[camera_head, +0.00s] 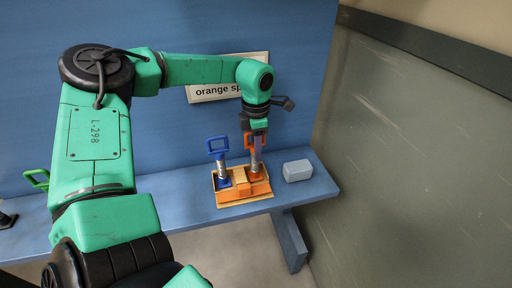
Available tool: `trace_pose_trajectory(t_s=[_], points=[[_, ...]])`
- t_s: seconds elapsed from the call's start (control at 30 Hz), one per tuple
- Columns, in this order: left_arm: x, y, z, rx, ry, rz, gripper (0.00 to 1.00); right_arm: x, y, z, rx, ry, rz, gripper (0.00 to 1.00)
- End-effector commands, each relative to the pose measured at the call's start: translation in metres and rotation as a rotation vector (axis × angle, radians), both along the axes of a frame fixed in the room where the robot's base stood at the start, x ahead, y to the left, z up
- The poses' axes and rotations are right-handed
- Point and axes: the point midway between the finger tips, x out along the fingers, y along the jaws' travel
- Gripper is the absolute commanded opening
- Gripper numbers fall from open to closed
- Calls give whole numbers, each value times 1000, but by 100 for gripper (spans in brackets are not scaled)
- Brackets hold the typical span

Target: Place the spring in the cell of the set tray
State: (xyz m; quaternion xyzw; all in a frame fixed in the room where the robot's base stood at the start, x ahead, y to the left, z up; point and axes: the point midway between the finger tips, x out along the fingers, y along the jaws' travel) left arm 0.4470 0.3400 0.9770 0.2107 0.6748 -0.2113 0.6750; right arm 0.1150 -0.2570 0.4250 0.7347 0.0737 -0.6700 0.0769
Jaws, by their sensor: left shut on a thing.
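The set tray (243,200) is a small orange tray with a wooden-coloured rim near the right end of the blue bench. A blue-handled spring (222,165) stands upright in its left part. My left gripper (255,140) is over the tray's right part, pointing down, and is shut on the orange-handled spring (256,160). That spring is upright, with its lower end at the orange cell (257,185); I cannot tell whether it rests on the bottom. The fingers partly hide its handle. My right gripper is not in view.
A grey block (297,171) lies on the blue bench (180,190) right of the tray. A sign (212,93) reading "orange sp…" is on the wall behind, partly hidden by my arm. A green handle (38,180) shows at the left. A grey-green panel (410,160) stands at the right.

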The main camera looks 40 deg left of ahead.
Motion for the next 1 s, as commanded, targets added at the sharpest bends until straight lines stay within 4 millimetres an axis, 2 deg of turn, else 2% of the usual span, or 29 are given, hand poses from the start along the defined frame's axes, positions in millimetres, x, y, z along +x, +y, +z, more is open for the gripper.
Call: trace_pose_trajectory(t_s=[0.07,0.1,0.17,0.43,0.57,0.67,0.9,1.0], points=[[0,0,-1,1,-1,0,0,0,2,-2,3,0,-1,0],[0,0,-2,0,0,0,40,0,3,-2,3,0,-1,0],[0,0,-1,0,0,0,63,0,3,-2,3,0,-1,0],[0,0,-1,0,0,0,63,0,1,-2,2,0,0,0],[1,0,7,1,-3,0,63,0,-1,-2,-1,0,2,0],[1,0,25,1,-6,0,63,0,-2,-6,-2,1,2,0],[1,0,91,4,-4,0,63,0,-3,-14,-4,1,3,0],[1,0,110,3,-2,0,63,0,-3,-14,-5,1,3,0]])
